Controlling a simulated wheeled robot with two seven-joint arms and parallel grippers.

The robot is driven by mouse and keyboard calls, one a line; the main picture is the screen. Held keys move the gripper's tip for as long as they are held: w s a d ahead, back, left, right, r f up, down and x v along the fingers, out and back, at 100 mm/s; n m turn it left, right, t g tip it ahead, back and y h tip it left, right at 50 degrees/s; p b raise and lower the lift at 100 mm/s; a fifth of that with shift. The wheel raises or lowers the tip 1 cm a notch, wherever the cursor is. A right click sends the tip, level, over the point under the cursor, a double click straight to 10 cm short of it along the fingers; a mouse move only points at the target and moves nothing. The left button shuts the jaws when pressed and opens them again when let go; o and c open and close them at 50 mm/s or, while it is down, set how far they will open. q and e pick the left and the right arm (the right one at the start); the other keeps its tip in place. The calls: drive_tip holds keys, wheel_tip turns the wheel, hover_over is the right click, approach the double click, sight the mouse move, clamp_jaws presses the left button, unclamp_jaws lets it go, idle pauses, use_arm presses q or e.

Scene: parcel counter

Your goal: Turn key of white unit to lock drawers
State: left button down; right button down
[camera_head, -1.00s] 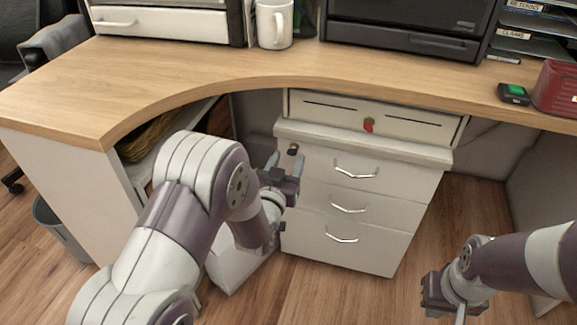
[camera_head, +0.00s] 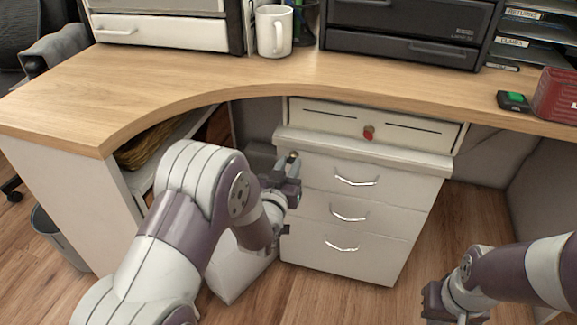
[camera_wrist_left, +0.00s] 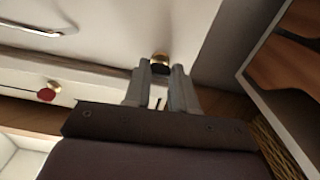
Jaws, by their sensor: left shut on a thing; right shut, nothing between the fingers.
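The white unit (camera_head: 365,218) stands under the counter with three closed drawers. Its key (camera_head: 292,155) is at the upper left of the top drawer's front, mostly hidden by my gripper. My left gripper (camera_head: 291,170) is at that corner, shut on the key. In the left wrist view, the brass key and lock (camera_wrist_left: 160,59) show at the fingertips, against the white front; I cannot tell which way the key is turned. My right gripper (camera_head: 447,302) is shut and empty, low over the floor at the right.
A shallow drawer (camera_head: 420,131) under the counter, just above the unit, has a red-headed key (camera_head: 369,132). The wooden counter (camera_head: 180,78) overhangs the unit. Open floor (camera_head: 478,205) lies right of the unit.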

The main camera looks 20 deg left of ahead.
use_arm(q)
drive_tip(key=n+p, duration=0.1)
drive_tip(key=n, duration=0.2)
drive_tip(key=shift+n, duration=0.4)
drive_tip(key=n+p, duration=0.1)
drive_tip(key=n, duration=0.3)
drive_tip(key=shift+n, duration=0.3)
drive_tip(key=n+p, duration=0.1)
drive_tip(key=n, duration=0.3)
drive_tip(key=shift+n, duration=0.3)
drive_tip(key=shift+n+p, duration=0.55)
drive_tip(key=shift+n, duration=1.35)
drive_tip(key=c, duration=0.9)
unclamp_jaws()
